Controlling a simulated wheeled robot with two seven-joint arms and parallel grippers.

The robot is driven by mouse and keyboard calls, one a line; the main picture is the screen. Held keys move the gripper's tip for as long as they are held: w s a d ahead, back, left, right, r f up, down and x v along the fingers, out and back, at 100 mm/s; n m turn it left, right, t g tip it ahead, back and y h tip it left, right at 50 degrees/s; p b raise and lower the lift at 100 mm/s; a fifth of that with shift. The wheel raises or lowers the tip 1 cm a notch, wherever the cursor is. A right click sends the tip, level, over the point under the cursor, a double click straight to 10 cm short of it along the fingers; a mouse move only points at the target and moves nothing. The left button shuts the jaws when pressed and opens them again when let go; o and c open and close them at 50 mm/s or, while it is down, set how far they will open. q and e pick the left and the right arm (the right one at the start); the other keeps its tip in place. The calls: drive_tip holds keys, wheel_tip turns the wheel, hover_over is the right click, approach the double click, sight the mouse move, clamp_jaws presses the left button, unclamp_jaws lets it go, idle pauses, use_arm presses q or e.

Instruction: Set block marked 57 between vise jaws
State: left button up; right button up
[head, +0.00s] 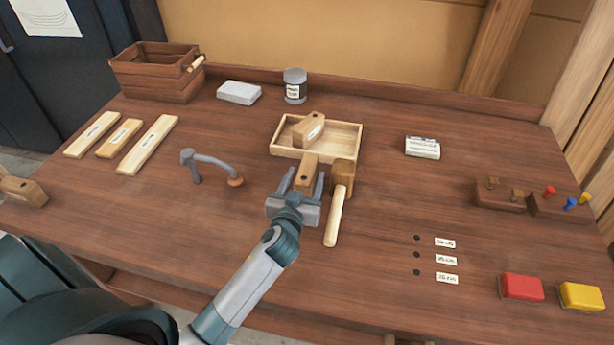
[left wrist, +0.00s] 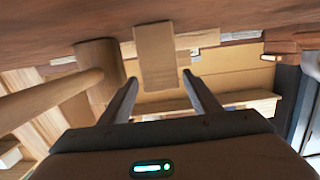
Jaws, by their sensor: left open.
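A small wooden block (head: 308,168) stands on the bench at the front edge of a shallow tray, and it also shows in the left wrist view (left wrist: 156,58). No marking is readable on it. My right gripper is not in view.
A mallet (head: 336,212) lies close to the right of my left gripper. The pale tray (head: 345,139) is just behind. The bench between mallet and labelled holes (head: 417,255) is clear.

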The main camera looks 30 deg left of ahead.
sight(306, 170)
use_arm(q)
drive_tip(key=x, duration=0.1)
drive_tip(key=p+x, duration=0.1)
drive_tip(key=x, duration=0.1)
drive_tip(key=shift+a+r, duration=0.15)
drive_tip(key=shift+r, duration=0.1)
drive_tip(key=shift+w+a+f+p, duration=0.1)
drive_tip(key=shift+w+f+p, duration=0.15)
drive_tip(key=shift+w, duration=0.2)
drive_tip(key=shift+c, duration=0.6)
drive_tip(key=shift+r, duration=0.1)
clamp_jaws()
drive_tip(key=shift+r, duration=0.1)
